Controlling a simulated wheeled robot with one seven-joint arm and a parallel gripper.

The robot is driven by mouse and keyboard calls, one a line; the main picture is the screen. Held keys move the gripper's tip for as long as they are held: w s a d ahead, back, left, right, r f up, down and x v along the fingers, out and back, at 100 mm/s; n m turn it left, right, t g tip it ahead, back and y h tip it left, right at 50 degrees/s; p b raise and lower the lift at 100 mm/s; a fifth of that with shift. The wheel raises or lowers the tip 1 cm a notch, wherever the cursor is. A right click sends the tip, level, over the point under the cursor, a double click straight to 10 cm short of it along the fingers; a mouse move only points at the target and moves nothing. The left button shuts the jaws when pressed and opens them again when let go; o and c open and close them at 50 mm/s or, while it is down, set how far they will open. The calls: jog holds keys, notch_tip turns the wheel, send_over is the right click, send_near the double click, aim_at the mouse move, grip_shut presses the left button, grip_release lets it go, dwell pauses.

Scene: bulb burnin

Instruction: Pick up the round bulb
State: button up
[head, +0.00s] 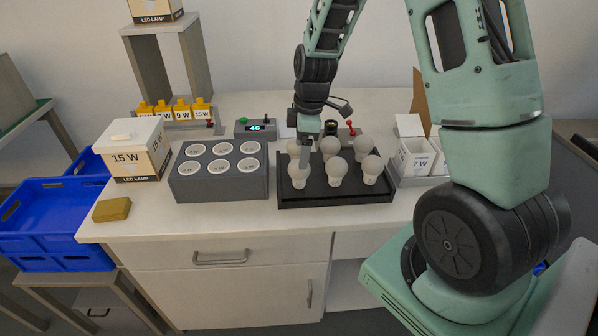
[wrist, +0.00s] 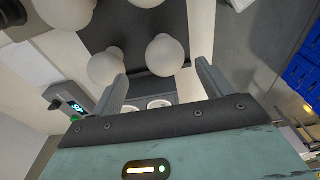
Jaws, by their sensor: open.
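Several round white bulbs stand upright in two rows on a black tray (head: 335,197) in the head view. My gripper (head: 304,160) is above the tray's left end, pointing down, and partly covers the left bulbs. The front left bulb (head: 298,177) is right at the fingers. In the wrist view my gripper (wrist: 160,72) is open, and one bulb (wrist: 164,55) shows between the fingertips. A second bulb (wrist: 106,67) is just beside the left finger. I cannot tell whether a finger touches either bulb.
A grey block (head: 222,186) with several round sockets stands left of the tray. A lidded 15 W box (head: 133,158) and a yellow sponge-like block (head: 112,209) are farther left. A white 7 W box (head: 415,161) is at right. A display unit (head: 256,128) stands behind.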

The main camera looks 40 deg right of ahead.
aim_at(298, 175)
jog(key=f, duration=0.3)
jog(key=shift+a+f, duration=0.1)
jog(key=shift+a, duration=0.1)
jog(key=shift+a+f+p, duration=0.25)
jog(key=shift+f+p, duration=0.1)
jog(key=shift+f, duration=1)
jog(key=shift+a+f+p, duration=0.2)
jog(key=shift+f+p, duration=0.15)
jog(key=shift+f, duration=1)
jog(key=c, duration=1.1)
